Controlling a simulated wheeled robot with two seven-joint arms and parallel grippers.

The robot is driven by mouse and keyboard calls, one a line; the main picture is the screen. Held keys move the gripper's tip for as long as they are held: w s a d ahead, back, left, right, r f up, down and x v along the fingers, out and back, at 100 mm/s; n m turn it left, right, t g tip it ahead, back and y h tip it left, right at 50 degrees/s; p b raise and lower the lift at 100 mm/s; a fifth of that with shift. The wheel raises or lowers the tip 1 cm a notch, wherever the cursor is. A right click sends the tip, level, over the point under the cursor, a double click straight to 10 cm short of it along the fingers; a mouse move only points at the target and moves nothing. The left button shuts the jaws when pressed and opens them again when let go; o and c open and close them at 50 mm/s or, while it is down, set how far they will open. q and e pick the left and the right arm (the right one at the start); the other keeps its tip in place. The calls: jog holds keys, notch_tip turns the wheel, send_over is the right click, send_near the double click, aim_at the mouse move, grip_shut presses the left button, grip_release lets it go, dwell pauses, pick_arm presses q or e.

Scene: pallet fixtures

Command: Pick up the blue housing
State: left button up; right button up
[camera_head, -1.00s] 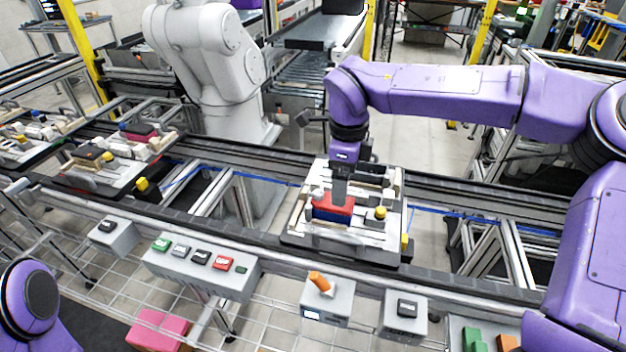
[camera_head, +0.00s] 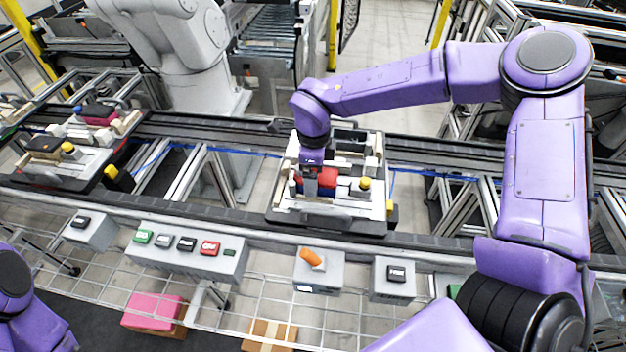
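The blue housing (camera_head: 321,194) sits in a pallet fixture (camera_head: 328,213) on the conveyor, with a red part (camera_head: 328,179) on top of it. Only a narrow strip of blue shows. My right gripper (camera_head: 310,189) points down at the left end of the red and blue parts, very close to them. Its fingers are small and partly merge with the parts, so I cannot tell whether they grip anything. My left gripper is out of view; only part of my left arm shows at the lower left.
A yellow knob (camera_head: 364,183) stands on the fixture, right of the housing. Another loaded pallet (camera_head: 70,166) is at the left. A pink box (camera_head: 152,310) lies below.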

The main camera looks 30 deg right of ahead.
jog(key=shift+s+r, duration=0.35)
jog(key=shift+s, duration=0.1)
jog(key=c, duration=0.3)
jog(key=shift+s+r, duration=0.1)
jog(key=shift+s, duration=0.1)
jog(key=c, duration=1)
jog(key=o, duration=1.3)
jog(key=shift+w+f, duration=0.2)
jog(key=shift+w, duration=0.1)
jog(key=shift+s+r, duration=0.1)
